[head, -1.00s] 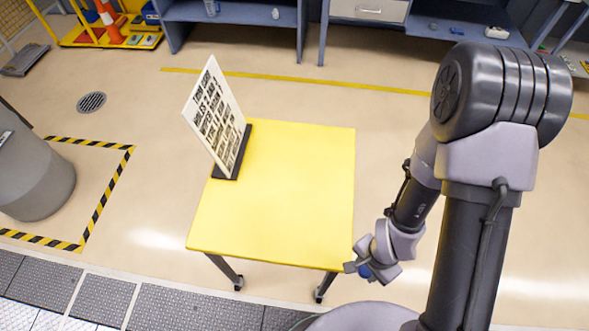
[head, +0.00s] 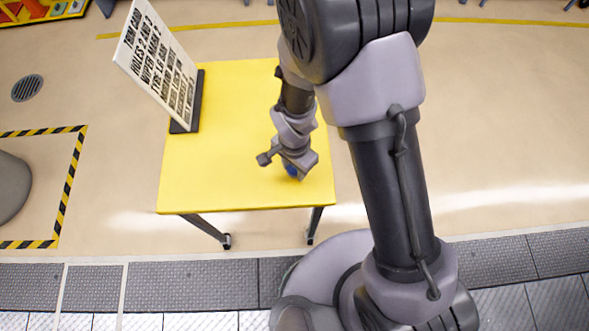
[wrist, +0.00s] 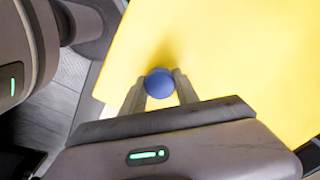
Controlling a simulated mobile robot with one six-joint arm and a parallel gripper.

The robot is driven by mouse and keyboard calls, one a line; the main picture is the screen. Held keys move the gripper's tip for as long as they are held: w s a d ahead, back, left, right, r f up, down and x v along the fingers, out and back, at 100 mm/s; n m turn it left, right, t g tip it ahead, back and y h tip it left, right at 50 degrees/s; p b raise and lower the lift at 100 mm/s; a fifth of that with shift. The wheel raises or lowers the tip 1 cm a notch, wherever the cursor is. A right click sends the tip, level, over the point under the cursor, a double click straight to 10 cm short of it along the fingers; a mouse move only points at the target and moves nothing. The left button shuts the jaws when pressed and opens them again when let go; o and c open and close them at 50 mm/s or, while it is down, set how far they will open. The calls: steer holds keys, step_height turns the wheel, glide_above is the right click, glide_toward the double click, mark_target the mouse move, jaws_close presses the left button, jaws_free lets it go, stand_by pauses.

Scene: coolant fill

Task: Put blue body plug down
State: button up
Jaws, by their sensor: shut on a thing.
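The blue body plug (wrist: 159,83) is round and sits between the two fingertips of my gripper (wrist: 158,90) in the wrist view. My gripper is shut on it. In the head view the plug (head: 291,170) shows partly below my gripper (head: 288,172), over the front right part of the yellow table (head: 215,180). A shadow lies on the yellow top close to the plug in the wrist view. I cannot tell whether the plug touches the table.
A white sign (head: 160,62) with black text stands in a dark base at the table's left edge. The rest of the tabletop is clear. A black-and-yellow striped floor marking (head: 68,185) lies to the left, by a grey object (head: 12,190).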

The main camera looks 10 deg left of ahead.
steer(key=shift+f, duration=0.6)
steer(key=o, duration=1.1)
steer(key=shift+c, duration=0.2)
step_height(320, 180, up, 12)
steer(key=p, duration=0.5)
step_height(320, 180, up, 12)
steer(key=f+t+y, duration=0.1)
glide_above(294, 169)
steer(key=w+d, duration=0.2)
steer(key=d, duration=0.3)
steer(key=s+d+r+n+t, duration=0.1)
steer(key=s+d+r, duration=0.3)
steer(key=r, duration=0.4)
steer(key=s+d+r+n+t+y, duration=0.1)
steer(key=s+d+r+t, duration=0.2)
steer(key=s+d+r, duration=0.2)
step_height(294, 169, up, 3)
steer(key=shift+d+f+t, duration=0.1)
steer(key=shift+d+t, duration=0.3)
steer(key=shift+d, duration=0.75)
